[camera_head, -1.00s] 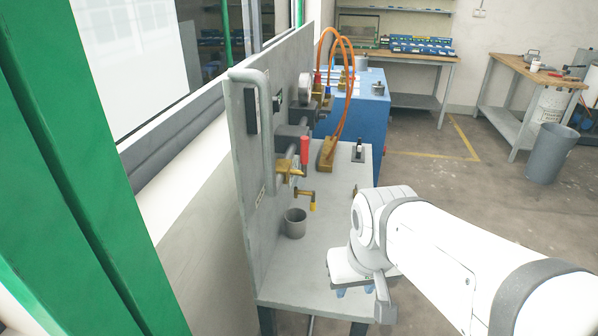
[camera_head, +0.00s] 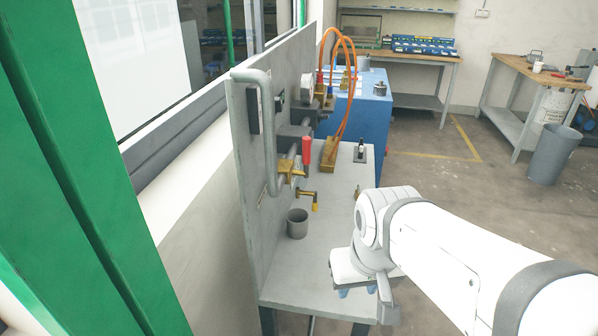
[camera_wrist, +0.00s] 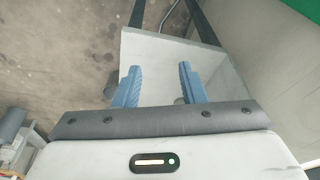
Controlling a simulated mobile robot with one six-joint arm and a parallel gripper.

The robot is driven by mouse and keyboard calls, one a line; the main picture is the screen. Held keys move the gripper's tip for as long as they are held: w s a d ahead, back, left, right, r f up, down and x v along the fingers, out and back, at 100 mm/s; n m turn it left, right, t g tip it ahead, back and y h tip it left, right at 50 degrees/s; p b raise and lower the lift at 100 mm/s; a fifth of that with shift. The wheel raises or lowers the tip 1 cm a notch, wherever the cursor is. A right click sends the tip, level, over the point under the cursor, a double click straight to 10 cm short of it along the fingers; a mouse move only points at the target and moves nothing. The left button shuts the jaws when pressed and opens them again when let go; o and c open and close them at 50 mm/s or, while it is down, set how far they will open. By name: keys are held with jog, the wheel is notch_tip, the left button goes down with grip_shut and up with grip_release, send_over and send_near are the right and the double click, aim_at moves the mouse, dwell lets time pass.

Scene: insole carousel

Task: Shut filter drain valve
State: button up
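A brass valve with a red upright handle (camera_head: 306,152) sits on the pipework of the grey upright panel (camera_head: 245,140). Below it a smaller brass drain tap (camera_head: 311,196) points out over a grey cup (camera_head: 297,224) on the bench top. I cannot tell from the tap's small lever how far it is turned. My gripper (camera_head: 357,292) is near the bench's front right, apart from both valves. In the wrist view its two blue fingers (camera_wrist: 158,78) stand apart with nothing between them.
The bench top (camera_head: 315,265) is mostly clear at the front. Orange hoses (camera_head: 347,95) run from the panel to a brass block (camera_head: 329,154). A blue cabinet (camera_head: 368,115) stands behind. A green post (camera_head: 70,180) is at the left. Open floor lies to the right.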

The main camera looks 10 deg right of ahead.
aim_at(315, 204)
jog(key=w+d+t, duration=0.1)
jog(key=w, duration=0.3)
jog(key=w+d+f+t+h, duration=0.1)
jog(key=w+d, duration=0.1)
jog(key=w, duration=0.3)
jog(key=w+d+t, duration=0.1)
jog(key=w+d, duration=0.1)
jog(key=w, duration=0.3)
jog(key=shift+d+f+n+t+h, duration=0.2)
jog(key=shift+f+n+t+h, duration=0.05)
jog(key=shift+n+t+h, duration=0.15)
jog(key=shift+c, duration=0.3)
jog(key=w+d+f+n+t+y, duration=0.1)
jog(key=w+f+n+t+y, duration=0.15)
jog(key=w, duration=0.65)
jog(key=w+f+n+t+y, duration=0.2)
jog(key=w+f+t+y, duration=0.15)
jog(key=w, duration=0.45)
jog(key=w+a+f+y, duration=0.1)
jog(key=w+a+y, duration=0.1)
jog(key=w+a+f+n+t+y+p, duration=0.1)
jog(key=w+a+y, duration=0.1)
jog(key=a, duration=0.1)
jog(key=w+a+f+n+y, duration=0.1)
jog(key=a+f+y, duration=0.1)
jog(key=shift+w+a+t+y, duration=0.2)
jog(key=shift+w+t+y, duration=0.2)
grip_shut()
